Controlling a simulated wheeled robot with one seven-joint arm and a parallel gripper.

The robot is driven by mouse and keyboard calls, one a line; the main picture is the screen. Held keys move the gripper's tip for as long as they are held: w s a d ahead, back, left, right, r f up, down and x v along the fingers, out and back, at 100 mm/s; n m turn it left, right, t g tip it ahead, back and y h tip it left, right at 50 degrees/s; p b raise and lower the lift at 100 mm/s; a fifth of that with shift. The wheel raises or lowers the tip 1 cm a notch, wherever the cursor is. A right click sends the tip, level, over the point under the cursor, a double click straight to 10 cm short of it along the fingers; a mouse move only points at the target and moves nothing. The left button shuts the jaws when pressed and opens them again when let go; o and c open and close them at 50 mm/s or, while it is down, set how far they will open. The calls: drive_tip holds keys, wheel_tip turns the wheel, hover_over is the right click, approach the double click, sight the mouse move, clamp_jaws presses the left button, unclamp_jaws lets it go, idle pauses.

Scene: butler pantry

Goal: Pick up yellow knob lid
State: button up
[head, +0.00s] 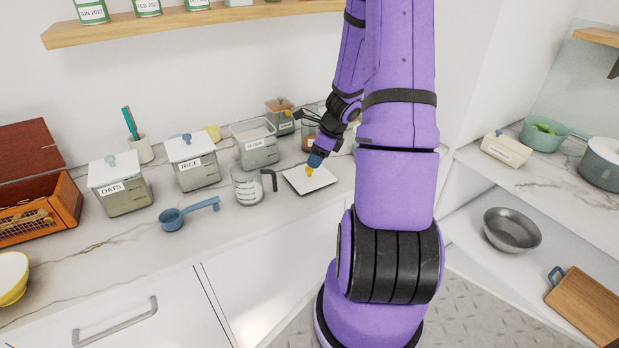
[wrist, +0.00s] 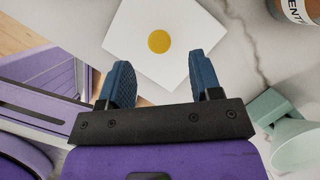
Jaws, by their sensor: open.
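The yellow knob lid (wrist: 184,66) is a flat white square with a round yellow knob (wrist: 159,41) at its middle. It lies on the counter, and in the head view the lid (head: 296,181) shows just below my gripper (head: 315,161). In the wrist view my gripper (wrist: 158,82) is open, with its two blue fingers apart and nothing between them. The knob appears ahead of the fingertips, roughly centred between them. I cannot tell whether the fingers touch the lid.
A glass measuring cup (head: 247,188) stands left of the lid. The FLOUR container (head: 255,146) and a canister (head: 279,118) stand behind. A labelled jar (wrist: 297,9) and a pale green object (wrist: 298,140) lie to the right in the wrist view. A blue scoop (head: 174,218) lies farther left.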

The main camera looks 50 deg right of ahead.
sight(309, 174)
drive_tip(key=shift+x, duration=2.65)
drive_tip(key=shift+c, duration=0.2)
drive_tip(key=c, duration=1)
